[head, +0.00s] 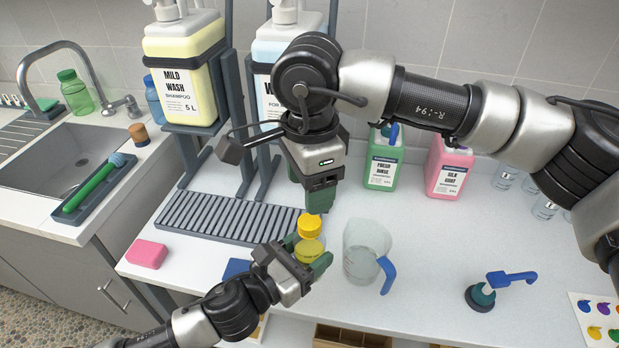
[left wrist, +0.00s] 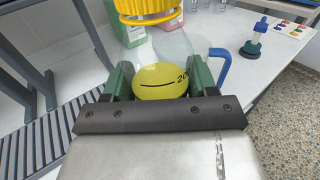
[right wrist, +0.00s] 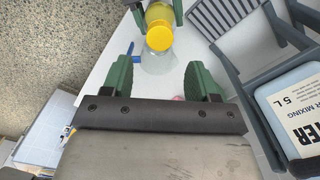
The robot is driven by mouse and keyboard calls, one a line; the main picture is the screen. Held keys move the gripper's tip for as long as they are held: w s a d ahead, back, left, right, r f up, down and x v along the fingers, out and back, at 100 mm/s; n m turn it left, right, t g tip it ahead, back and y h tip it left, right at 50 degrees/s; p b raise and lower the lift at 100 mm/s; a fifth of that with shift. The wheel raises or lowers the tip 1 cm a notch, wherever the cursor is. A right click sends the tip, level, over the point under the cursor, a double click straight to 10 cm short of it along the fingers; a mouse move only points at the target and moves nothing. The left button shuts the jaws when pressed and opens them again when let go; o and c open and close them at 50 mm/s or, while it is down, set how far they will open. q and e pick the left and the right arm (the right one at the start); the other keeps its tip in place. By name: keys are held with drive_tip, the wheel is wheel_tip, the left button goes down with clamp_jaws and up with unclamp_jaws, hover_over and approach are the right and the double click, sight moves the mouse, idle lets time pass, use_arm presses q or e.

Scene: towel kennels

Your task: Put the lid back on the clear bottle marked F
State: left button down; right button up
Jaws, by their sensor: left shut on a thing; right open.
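The clear bottle (head: 308,246) holds yellow liquid and stands roughly upright in my left gripper (head: 306,256). That gripper is shut around its body, and a dark level line shows on the bottle in the left wrist view (left wrist: 160,80). A ribbed yellow lid (head: 309,224) sits at the bottle's top; I cannot tell whether it is tight. It also shows in the right wrist view (right wrist: 160,38). My right gripper (head: 319,203) is open and empty, just above the lid, which lies beyond its fingertips. No letter F is readable.
A clear jug (head: 362,236) with a blue handle stands close right of the bottle. A grey slatted rack (head: 228,228) is behind left, a pink block (head: 147,253) at left. A blue-levered pump (head: 482,296) stands right; green (head: 384,165) and pink (head: 450,170) shampoo containers stand behind.

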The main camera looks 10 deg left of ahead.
sight(309, 221)
drive_tip(key=n, duration=0.6)
drive_tip(key=shift+r+n, duration=0.2)
drive_tip(key=shift+n, duration=0.1)
drive_tip(key=shift+f, duration=4)
drive_tip(key=shift+c, duration=0.2)
drive_tip(key=c, duration=0.9)
drive_tip(key=m, duration=0.5)
drive_tip(key=o, duration=1.1)
